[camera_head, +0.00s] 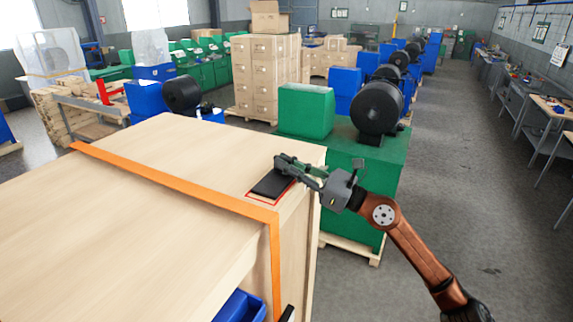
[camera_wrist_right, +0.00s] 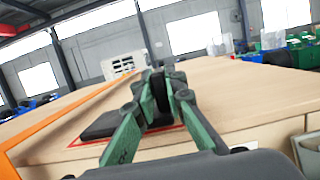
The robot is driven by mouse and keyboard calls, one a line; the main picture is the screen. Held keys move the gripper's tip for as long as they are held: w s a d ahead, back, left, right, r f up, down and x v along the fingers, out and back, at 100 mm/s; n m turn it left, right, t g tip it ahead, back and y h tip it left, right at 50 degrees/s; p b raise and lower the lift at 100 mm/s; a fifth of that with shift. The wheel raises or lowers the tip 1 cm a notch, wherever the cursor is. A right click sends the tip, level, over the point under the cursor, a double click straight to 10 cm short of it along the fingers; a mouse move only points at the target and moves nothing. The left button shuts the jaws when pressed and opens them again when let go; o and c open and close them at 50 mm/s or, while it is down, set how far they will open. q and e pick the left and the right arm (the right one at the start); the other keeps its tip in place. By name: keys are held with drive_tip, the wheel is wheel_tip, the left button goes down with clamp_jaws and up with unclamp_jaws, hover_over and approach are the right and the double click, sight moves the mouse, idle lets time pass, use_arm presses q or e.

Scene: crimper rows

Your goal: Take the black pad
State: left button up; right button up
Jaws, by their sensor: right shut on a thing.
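The black pad (camera_head: 270,187) is a flat dark rectangle at the right end of the wooden bench top (camera_head: 150,165), over a red outline (camera_head: 262,202). My right gripper (camera_head: 284,163) reaches in from the right and is shut on the pad at its far right part. In the right wrist view the pad (camera_wrist_right: 102,125) shows left of the green fingers, which partly hide it; the fingertips (camera_wrist_right: 163,92) are close together. I cannot tell whether the pad is lifted off the bench.
An orange strip (camera_head: 180,183) crosses the bench top and runs down its side. A blue bin (camera_head: 240,306) sits below. A green machine (camera_head: 365,165) with a black motor (camera_head: 378,106) stands close beyond the bench. The aisle at the right is clear floor.

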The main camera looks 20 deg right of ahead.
clamp_jaws()
drive_tip(key=shift+r+p, duration=1.65)
drive_tip(key=shift+r, duration=0.9)
drive_tip(key=shift+a+f, duration=0.1)
